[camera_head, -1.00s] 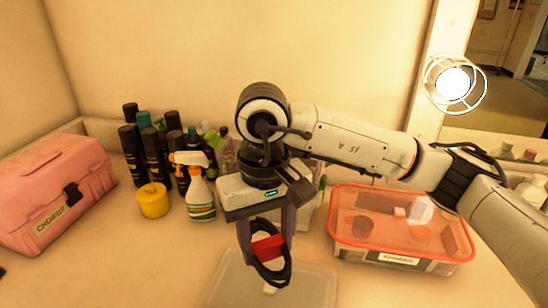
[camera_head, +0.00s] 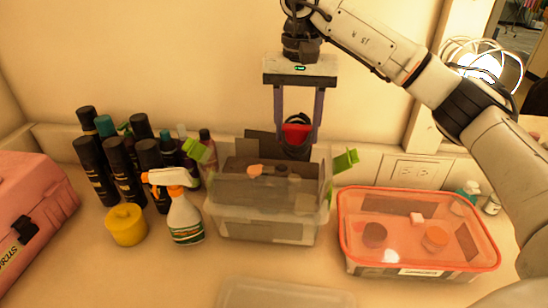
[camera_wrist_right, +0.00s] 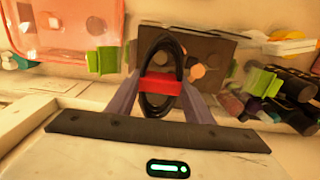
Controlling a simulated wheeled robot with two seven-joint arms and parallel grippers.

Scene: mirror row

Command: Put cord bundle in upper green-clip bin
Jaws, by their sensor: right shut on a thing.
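The cord bundle, a black loop with a red band (camera_head: 297,132), is held in my right gripper (camera_head: 298,135), which is shut on it. In the right wrist view the bundle (camera_wrist_right: 159,85) hangs between the fingers (camera_wrist_right: 160,88). The clear bin with green clips (camera_head: 262,226) stands on the counter in the head view, open at the top, with small items inside. The bundle is at the bin's back edge in the picture, above it or behind its rim; I cannot tell which. My left gripper is not in view.
A clear box with an orange-red rim (camera_head: 345,243) stands right of the bin. A spray bottle (camera_head: 184,217), a yellow jar (camera_head: 126,225) and several dark bottles (camera_head: 94,170) stand left. A pink case (camera_head: 45,205) is at far left. A translucent lid (camera_head: 280,296) lies in front.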

